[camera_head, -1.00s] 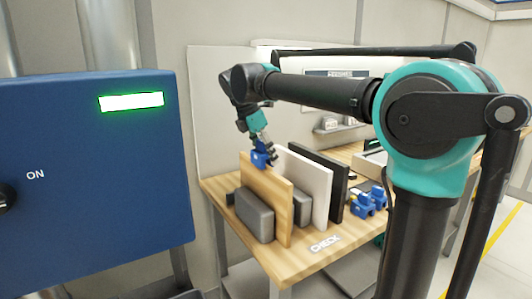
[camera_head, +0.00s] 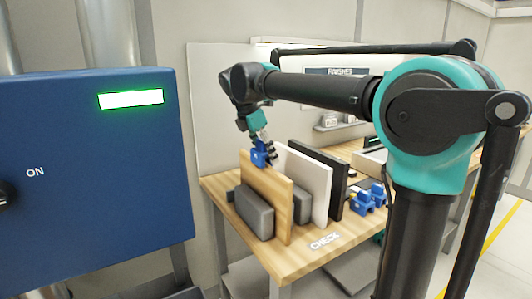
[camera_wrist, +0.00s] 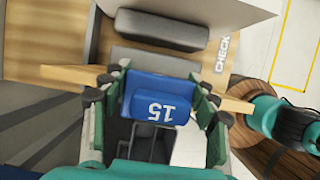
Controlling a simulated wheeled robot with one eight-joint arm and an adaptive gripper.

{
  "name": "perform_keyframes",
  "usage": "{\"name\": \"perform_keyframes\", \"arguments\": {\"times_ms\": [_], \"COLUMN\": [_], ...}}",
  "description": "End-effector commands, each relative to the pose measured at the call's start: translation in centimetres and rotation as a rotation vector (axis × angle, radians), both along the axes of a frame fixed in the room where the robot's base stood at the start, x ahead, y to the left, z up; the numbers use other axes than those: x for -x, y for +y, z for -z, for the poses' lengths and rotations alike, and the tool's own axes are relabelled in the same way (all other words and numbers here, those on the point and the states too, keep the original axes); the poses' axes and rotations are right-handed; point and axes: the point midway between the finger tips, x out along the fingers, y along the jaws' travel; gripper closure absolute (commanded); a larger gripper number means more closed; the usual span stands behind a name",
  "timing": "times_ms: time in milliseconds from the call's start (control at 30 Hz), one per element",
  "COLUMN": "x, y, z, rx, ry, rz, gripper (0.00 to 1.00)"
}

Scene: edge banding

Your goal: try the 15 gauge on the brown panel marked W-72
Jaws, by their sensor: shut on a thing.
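The brown wood-grain panel (camera_head: 265,196) stands on edge between grey blocks on the check table (camera_head: 322,258). No W-72 mark is readable on it. My gripper (camera_head: 264,150) is shut on the blue gauge (camera_head: 258,158), at the panel's top edge. In the wrist view the gauge (camera_wrist: 157,98) shows the number 15, upside down, between my fingers. The panel's edge (camera_wrist: 68,75) runs out on both sides beneath the gauge and fingers. Whether the gauge's slot sits around the edge is hidden.
A white panel (camera_head: 310,185) and a black panel (camera_head: 330,178) stand just right of the brown one. Other blue gauges (camera_head: 368,199) lie further right on the table. A blue cabinet (camera_head: 95,200) with a lit green-framed display fills the left foreground.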

Motion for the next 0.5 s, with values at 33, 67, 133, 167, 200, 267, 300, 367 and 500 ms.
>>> {"name": "perform_keyframes", "arguments": {"times_ms": [33, 67, 133, 167, 200, 267, 300, 367, 500], "x": [0.00, 0.00, 0.00, 0.00, 0.00, 0.00, 0.00, 0.00, 0.00], "y": [0.00, -0.01, 0.00, 0.00, 0.00, 0.00, 0.00, 0.00, -0.01], "z": [0.06, 0.09, 0.17, 0.21, 0.25, 0.31, 0.36, 0.42, 0.57], "rx": [0.000, 0.000, 0.000, 0.000, 0.000, 0.000, 0.000, 0.000, 0.000], "ry": [0.000, 0.000, 0.000, 0.000, 0.000, 0.000, 0.000, 0.000, 0.000], "rz": [0.000, 0.000, 0.000, 0.000, 0.000, 0.000, 0.000, 0.000, 0.000], "gripper": [0.73, 0.73, 0.73, 0.73, 0.73, 0.73, 0.73, 0.73, 0.73]}}
